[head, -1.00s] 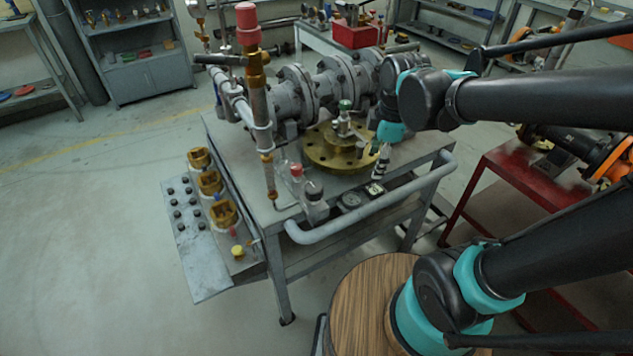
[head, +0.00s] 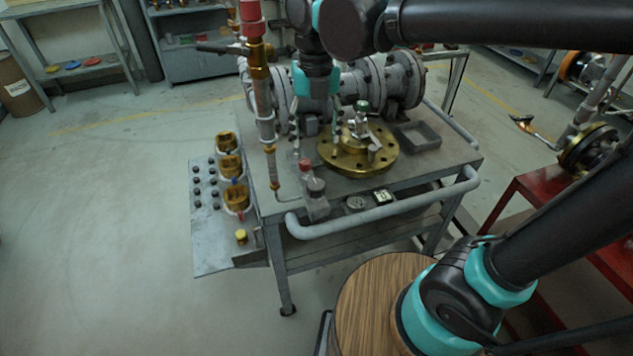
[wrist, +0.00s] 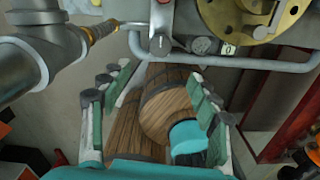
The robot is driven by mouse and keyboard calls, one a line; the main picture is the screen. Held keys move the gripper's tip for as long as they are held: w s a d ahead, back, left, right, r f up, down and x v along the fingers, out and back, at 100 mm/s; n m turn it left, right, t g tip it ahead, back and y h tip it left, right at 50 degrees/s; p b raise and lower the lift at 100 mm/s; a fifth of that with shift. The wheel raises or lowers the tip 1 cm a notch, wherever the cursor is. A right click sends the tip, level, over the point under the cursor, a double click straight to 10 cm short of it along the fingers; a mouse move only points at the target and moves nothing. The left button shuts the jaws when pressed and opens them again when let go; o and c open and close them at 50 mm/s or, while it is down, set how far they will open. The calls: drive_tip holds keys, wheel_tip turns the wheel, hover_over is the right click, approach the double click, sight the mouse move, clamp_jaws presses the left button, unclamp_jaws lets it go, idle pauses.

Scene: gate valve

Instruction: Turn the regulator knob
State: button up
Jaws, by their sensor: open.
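My gripper (head: 317,140) hangs pointing down behind the regulator in the head view, apart from the knob. In the wrist view my gripper (wrist: 162,78) has its fingers spread wide, with nothing between them.
A brass flange (head: 382,160) lies to the right of the regulator. An upright pipe with a red top (head: 252,18) stands to the left. Open floor lies left of the cart.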

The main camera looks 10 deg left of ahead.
sight(316, 183)
wheel_tip(316, 183, down, 15)
idle(0.5)
drive_tip(key=shift+c, duration=0.2)
drive_tip(key=c, duration=1.1)
